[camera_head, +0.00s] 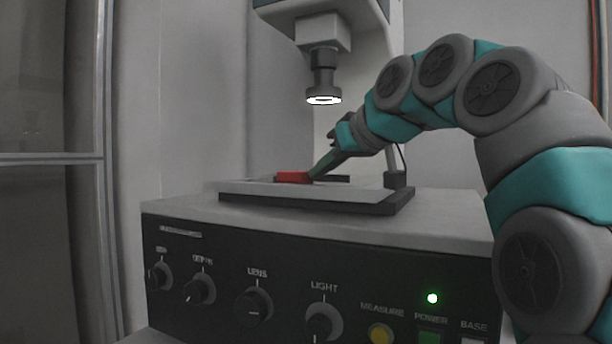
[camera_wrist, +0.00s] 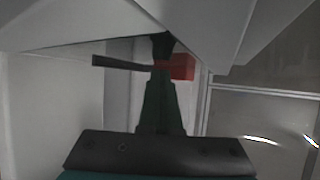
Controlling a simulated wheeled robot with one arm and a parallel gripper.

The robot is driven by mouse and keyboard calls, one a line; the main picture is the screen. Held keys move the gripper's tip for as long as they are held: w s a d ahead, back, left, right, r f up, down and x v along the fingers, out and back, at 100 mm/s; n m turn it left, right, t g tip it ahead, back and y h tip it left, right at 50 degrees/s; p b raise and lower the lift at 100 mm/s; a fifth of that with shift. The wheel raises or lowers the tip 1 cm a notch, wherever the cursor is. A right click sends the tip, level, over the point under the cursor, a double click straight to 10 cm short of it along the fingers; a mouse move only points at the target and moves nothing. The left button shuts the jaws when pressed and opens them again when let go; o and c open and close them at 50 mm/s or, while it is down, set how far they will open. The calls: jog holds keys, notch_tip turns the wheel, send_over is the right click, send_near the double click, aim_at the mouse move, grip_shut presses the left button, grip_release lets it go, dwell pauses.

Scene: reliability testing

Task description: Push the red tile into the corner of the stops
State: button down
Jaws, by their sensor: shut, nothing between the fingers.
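The red tile (camera_head: 293,177) lies on the light stage plate (camera_head: 255,188) under the microscope head. In the wrist view the red tile (camera_wrist: 182,67) shows mostly to the right of the fingertips, partly hidden by them. My gripper (camera_head: 316,174) is shut and empty, reaching down from the right with its tips close beside the tile's right side. I cannot tell whether they touch. A dark bar, seemingly a stop (camera_head: 336,179), lies right of the tips. A dark bar (camera_wrist: 120,63) also shows left of the fingers (camera_wrist: 162,72) in the wrist view. The corner of the stops is not clear.
The microscope lens with a lit ring (camera_head: 323,98) hangs above the stage, close to my wrist. A dark post (camera_head: 396,172) stands at the stage's right. The control box (camera_head: 320,265) with several knobs is below. The stage's front left is clear.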

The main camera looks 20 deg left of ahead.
jog(key=shift+w+a, duration=0.1)
jog(key=shift+a, duration=0.6)
jog(key=shift+d+r+p, duration=0.35)
jog(key=shift+r+p, duration=0.25)
jog(key=shift+r, duration=0.1)
jog(key=shift+d+r+p, duration=0.3)
jog(key=shift+r+p, duration=0.25)
jog(key=shift+r, duration=0.1)
jog(key=shift+d+r+p, duration=0.35)
jog(key=shift+r+p, duration=0.25)
jog(key=shift+r, duration=0.1)
